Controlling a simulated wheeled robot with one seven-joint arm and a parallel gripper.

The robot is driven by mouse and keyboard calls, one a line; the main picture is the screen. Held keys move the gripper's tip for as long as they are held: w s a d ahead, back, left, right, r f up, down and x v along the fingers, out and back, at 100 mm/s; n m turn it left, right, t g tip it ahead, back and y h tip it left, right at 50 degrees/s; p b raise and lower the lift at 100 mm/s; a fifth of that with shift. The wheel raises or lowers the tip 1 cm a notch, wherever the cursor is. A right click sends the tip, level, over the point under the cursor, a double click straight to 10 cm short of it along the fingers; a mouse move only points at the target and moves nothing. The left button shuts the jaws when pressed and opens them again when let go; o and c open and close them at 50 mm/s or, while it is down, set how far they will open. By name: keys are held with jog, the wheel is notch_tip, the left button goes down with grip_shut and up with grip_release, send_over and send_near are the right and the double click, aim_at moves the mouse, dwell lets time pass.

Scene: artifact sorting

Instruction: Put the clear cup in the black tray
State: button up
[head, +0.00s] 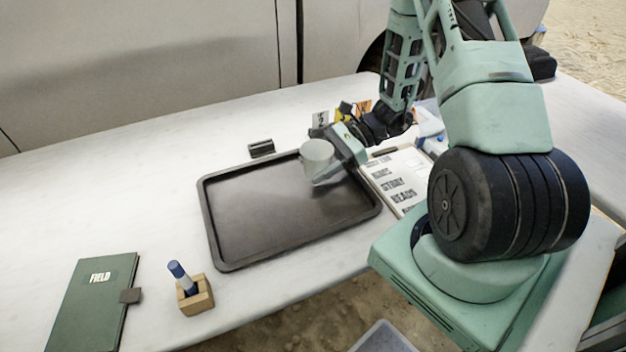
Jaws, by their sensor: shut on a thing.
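The clear cup (316,155) looks pale grey and translucent in the head view. My gripper (328,160) is shut on it from the right side. The cup is over the upper right part of the black tray (270,215). I cannot tell whether its base touches the tray floor or hangs a little above it. The rest of the tray is empty. Part of the cup's right side is hidden by my gripper.
A small black object (261,148) lies behind the tray. A printed paper or booklet (398,180) lies right of it, near my arm. A green field book (92,300) and a wooden holder (196,298) with a blue-capped tube (180,275) stand at front left.

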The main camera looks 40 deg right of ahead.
aim_at(317, 188)
jog(key=shift+f, duration=2.2)
jog(key=shift+f, duration=0.2)
jog(key=o, duration=1)
jog(key=shift+c, duration=0.2)
jog(key=shift+r, duration=0.15)
